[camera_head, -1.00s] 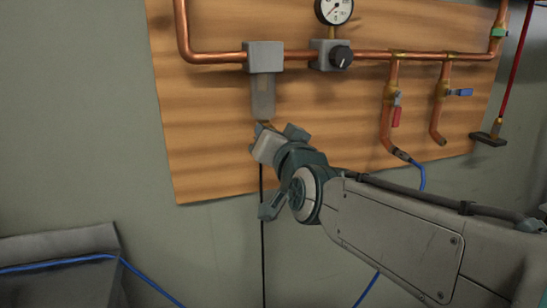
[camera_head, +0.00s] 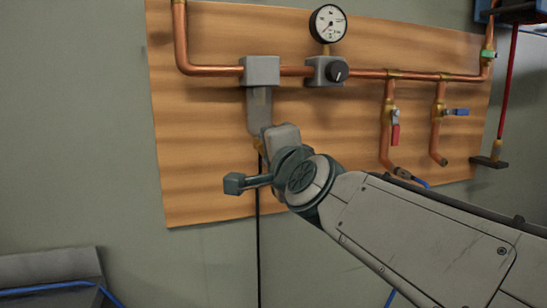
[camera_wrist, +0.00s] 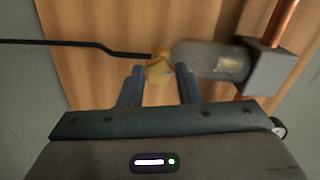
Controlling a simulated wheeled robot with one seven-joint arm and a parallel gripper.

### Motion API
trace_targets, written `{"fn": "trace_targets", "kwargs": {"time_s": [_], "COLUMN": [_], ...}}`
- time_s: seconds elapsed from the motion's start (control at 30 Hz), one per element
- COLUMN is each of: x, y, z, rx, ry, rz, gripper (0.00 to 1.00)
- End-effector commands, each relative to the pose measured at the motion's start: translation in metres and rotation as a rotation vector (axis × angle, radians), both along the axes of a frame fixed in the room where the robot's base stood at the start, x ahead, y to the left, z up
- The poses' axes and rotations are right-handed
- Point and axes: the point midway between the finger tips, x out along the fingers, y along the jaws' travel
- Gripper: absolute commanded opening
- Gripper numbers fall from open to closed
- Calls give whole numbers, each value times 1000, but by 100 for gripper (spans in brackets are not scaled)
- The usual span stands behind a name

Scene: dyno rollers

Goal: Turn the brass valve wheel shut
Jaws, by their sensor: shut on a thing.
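The brass valve wheel (camera_wrist: 160,70) sits at the lower end of a cloudy filter bowl (camera_wrist: 208,61) in the wrist view. It lies between the two fingertips of my gripper (camera_wrist: 160,76), which is shut on it. In the head view the bowl (camera_head: 259,110) hangs under a grey block (camera_head: 261,71) on the copper pipe. My gripper (camera_head: 264,145) is at the bowl's bottom there. It hides most of the wheel, with only a little brass showing beside it.
A pressure gauge (camera_head: 328,23) and a black knob (camera_head: 338,71) are to the right of the bowl. Valves with a red handle (camera_head: 395,134) and a blue handle (camera_head: 456,112) are further right. A thin black line (camera_head: 258,250) hangs below the bowl.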

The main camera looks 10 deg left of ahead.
Motion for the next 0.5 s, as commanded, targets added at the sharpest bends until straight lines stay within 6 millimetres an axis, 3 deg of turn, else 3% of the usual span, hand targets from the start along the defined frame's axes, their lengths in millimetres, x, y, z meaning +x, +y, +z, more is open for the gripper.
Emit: {"fn": "trace_targets", "kwargs": {"time_s": [0.5], "x": [0], "y": [0], "z": [-1], "rx": [155], "ry": [98], "rz": [1], "gripper": [8]}}
